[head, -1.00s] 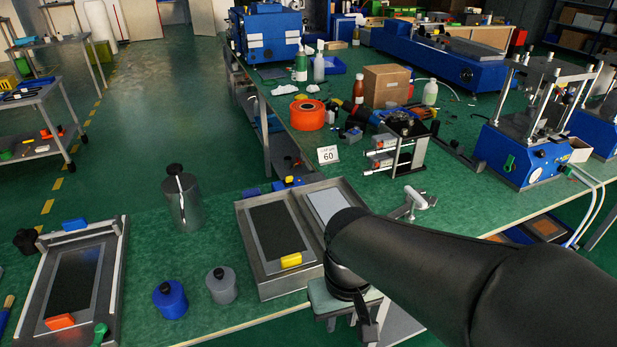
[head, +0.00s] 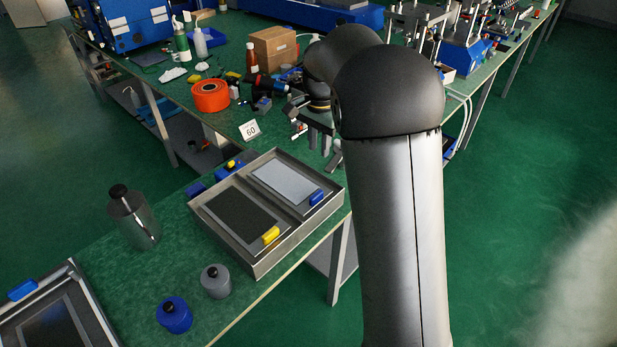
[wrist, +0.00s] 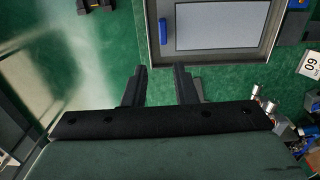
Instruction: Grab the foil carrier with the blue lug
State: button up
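The foil carrier with the blue lug is a pale grey-white plate (head: 284,182) lying in the right compartment of a grey metal tray (head: 258,268). In the wrist view the pale plate (wrist: 222,25) and blue lug (wrist: 163,31) are at the top, partly cut off. My gripper (wrist: 159,84) is open and empty. Its two fingers point toward the tray wall, apart from the carrier. In the head view my arm hides much of the gripper. A dark carrier (head: 234,214) with a yellow lug (head: 271,235) fills the left compartment.
The bench's front edge runs close to the tray.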

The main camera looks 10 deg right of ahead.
jog(key=p, duration=0.2)
send_over(316, 194)
jog(key=f, duration=1.1)
jog(key=shift+d+f, duration=0.2)
jog(key=shift+d, duration=0.1)
jog(key=shift+a+f+p, duration=0.15)
jog(key=shift+f+p, duration=0.2)
jog(key=shift+f, duration=1.15)
jog(key=shift+a+f+p, duration=0.1)
jog(key=shift+f+p, duration=0.2)
jog(key=shift+f, duration=1.2)
grip_shut()
